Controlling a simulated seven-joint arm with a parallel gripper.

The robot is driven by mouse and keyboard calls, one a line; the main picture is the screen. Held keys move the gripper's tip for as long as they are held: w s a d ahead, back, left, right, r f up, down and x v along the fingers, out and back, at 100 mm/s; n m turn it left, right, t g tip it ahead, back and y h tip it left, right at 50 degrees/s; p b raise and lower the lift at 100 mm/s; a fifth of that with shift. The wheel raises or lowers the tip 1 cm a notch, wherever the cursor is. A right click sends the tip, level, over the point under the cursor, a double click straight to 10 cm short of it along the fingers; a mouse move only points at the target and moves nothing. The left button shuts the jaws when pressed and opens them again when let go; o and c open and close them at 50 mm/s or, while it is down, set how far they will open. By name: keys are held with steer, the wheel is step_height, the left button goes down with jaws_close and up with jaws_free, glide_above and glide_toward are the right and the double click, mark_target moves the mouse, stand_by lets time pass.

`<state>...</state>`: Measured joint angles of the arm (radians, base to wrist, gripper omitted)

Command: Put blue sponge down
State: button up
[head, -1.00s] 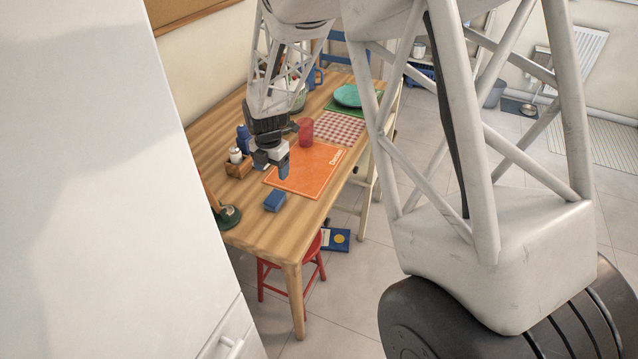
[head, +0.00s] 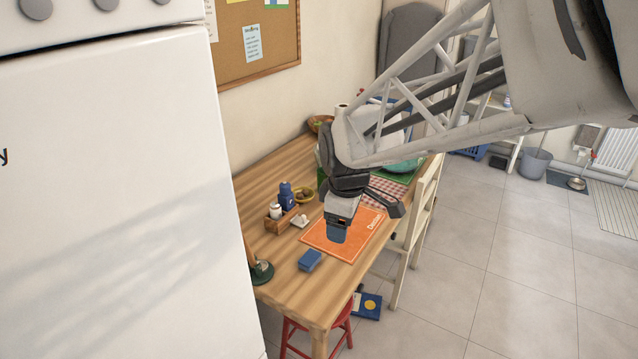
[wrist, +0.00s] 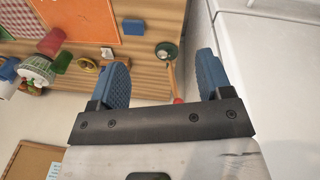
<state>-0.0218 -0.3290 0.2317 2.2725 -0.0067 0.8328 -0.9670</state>
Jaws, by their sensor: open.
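The blue sponge (head: 310,260) lies flat on the wooden table (head: 285,262), just in front of the orange mat (head: 340,240).
A wooden caddy (head: 280,218) with a blue bottle and shaker stands at the table's left. A green-based object (head: 262,272) is near the front left corner. A white appliance (head: 120,200) fills the left. A cream chair (head: 418,220) stands at the right, a red stool (head: 330,335) below.

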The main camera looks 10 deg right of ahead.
steer(key=s+d+r+m+t, duration=0.1)
steer(key=s+r+m, duration=0.3)
steer(key=s+m, duration=0.7)
steer(key=s, duration=0.6)
steer(key=shift+s+d+r+m, duration=0.15)
steer(key=shift+s+r+m, duration=0.05)
steer(key=shift+s+m, duration=0.1)
steer(key=shift+o, duration=0.5)
steer(key=shift+w, duration=0.1)
